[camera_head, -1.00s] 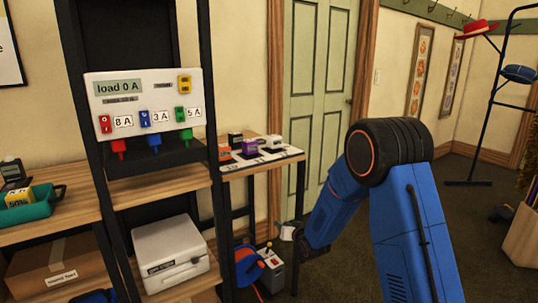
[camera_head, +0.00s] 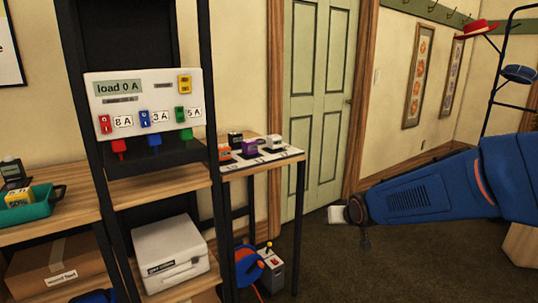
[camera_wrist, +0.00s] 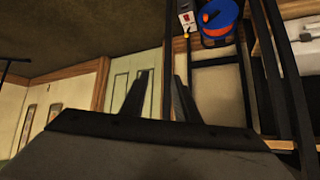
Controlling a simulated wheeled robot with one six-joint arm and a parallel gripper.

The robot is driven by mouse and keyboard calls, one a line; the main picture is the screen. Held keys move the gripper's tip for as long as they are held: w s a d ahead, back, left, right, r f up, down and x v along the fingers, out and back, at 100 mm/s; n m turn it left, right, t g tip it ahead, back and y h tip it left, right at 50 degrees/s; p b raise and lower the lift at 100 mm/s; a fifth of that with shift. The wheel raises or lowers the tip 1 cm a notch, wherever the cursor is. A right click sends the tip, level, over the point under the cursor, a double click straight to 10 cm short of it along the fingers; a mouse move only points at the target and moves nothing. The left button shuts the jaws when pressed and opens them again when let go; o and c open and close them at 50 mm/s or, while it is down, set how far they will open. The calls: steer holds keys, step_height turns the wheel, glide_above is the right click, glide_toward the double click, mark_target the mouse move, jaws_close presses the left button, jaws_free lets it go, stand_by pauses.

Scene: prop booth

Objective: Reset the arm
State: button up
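My arm (camera_head: 430,195) is blue with dark joints and reaches in from the right edge of the head view, nearly level.
A shelf rack on the left holds a white load panel (camera_head: 145,105) and a white case (camera_head: 170,255). A small table (camera_head: 262,167) carries several small blocks. A blue-orange reel (camera_head: 248,267) stands below it. A hat stand (camera_head: 497,85) is at right. Floor before the door is free.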

steer(key=s+d+r+g, duration=0.1)
steer(key=s+d+g, duration=0.1)
steer(key=s, duration=1.5)
steer(key=s+d+r+g+h, duration=0.1)
steer(key=s+d, duration=0.4)
steer(key=s, duration=1.3)
steer(key=shift+r+g, duration=0.2)
steer(key=shift+g, duration=0.7)
